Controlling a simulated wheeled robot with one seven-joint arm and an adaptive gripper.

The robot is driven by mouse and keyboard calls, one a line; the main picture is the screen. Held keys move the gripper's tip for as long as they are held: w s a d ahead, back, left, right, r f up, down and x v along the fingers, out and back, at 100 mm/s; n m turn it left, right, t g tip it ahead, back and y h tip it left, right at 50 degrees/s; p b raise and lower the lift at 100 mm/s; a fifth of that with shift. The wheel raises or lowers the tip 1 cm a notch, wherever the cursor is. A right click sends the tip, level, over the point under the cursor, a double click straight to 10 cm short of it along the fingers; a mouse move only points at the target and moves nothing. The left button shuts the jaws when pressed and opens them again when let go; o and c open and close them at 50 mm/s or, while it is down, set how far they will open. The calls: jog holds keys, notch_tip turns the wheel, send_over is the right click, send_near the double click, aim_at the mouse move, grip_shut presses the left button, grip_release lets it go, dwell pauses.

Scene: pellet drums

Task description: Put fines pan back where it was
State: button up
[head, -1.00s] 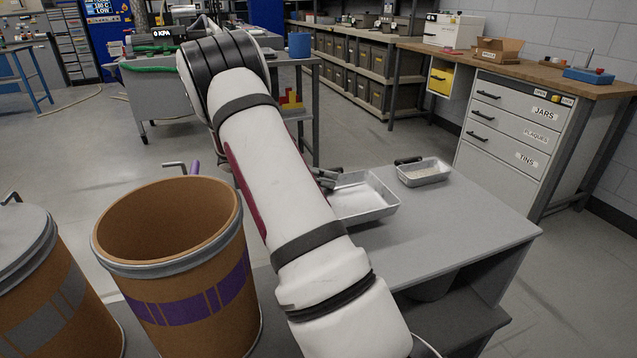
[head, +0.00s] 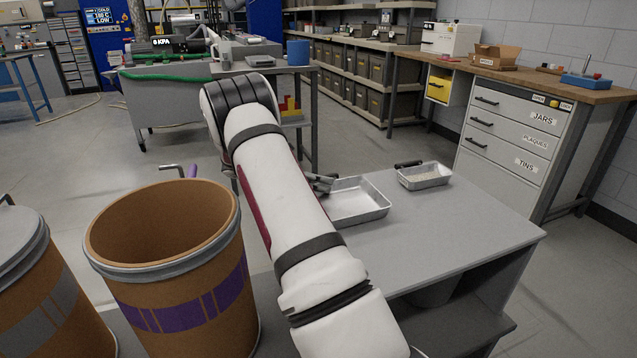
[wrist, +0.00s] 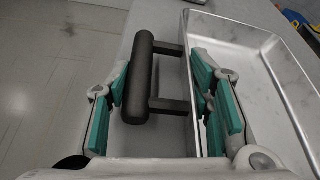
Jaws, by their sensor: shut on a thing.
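A larger shallow metal pan (head: 372,216), which I take to be the fines pan, is at the left part of the grey bench top (head: 440,235), partly hidden by my arm. In the wrist view this pan (wrist: 262,50) has a black bar handle (wrist: 145,75) on two brackets and looks empty apart from faint specks. My gripper (wrist: 168,108) is shut on the pan at its handle side, the left pads against the bar and the right pads by the pan wall. In the head view my gripper (head: 318,183) is mostly hidden.
A smaller metal pan (head: 424,177) with pale grains stands on the bench behind and right of the larger one. An open brown drum (head: 165,270) and a lidded drum (head: 40,290) stand at left. The bench's right and front areas are clear.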

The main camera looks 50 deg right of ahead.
jog(key=o, duration=1.4)
jog(key=shift+f, duration=0.1)
